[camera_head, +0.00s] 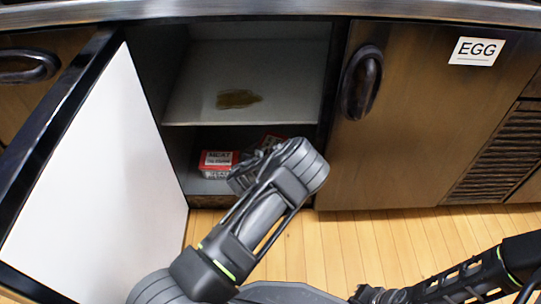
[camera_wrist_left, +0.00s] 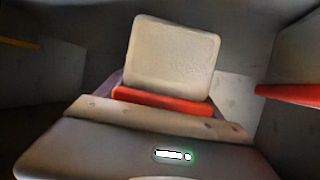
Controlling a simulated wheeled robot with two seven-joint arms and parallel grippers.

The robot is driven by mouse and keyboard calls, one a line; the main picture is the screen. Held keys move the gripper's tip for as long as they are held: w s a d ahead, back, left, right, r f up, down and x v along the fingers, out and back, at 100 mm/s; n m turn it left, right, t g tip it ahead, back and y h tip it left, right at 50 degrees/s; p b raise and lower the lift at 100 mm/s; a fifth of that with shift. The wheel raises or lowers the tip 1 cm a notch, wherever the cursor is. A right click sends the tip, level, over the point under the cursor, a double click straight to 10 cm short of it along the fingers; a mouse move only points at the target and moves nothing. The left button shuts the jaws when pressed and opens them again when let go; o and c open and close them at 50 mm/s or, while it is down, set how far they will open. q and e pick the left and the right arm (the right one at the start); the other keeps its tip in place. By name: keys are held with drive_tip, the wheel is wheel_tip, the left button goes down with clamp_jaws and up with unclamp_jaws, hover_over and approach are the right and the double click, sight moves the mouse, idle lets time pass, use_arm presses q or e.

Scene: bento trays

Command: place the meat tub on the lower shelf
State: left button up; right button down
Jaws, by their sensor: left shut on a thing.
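My left arm reaches into the open cabinet's lower compartment in the head view. My left gripper (camera_head: 250,166) is there, partly hidden by its own wrist, and shut on the meat tub. A bit of the held tub's red (camera_head: 271,140) seems to show behind the gripper; most of it is hidden. In the left wrist view, a red band (camera_wrist_left: 165,101) of it shows below a pale rounded block. The lower shelf (camera_head: 205,186) is the cabinet floor. I cannot tell whether the tub touches it.
Red-and-white tubs labelled MEAT (camera_head: 218,160) stand stacked at the lower left. The upper shelf (camera_head: 190,100) carries a brown stain (camera_head: 238,98). The open door (camera_head: 100,190) bounds the left. The closed EGG door (camera_head: 430,110) is on the right.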

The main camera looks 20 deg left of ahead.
use_arm(q)
wheel_tip(320, 180, down, 3)
drive_tip(key=shift+f+b, duration=0.15)
drive_tip(key=shift+b, duration=0.6)
drive_tip(key=o, duration=1.8)
drive_tip(key=shift+c, duration=0.2)
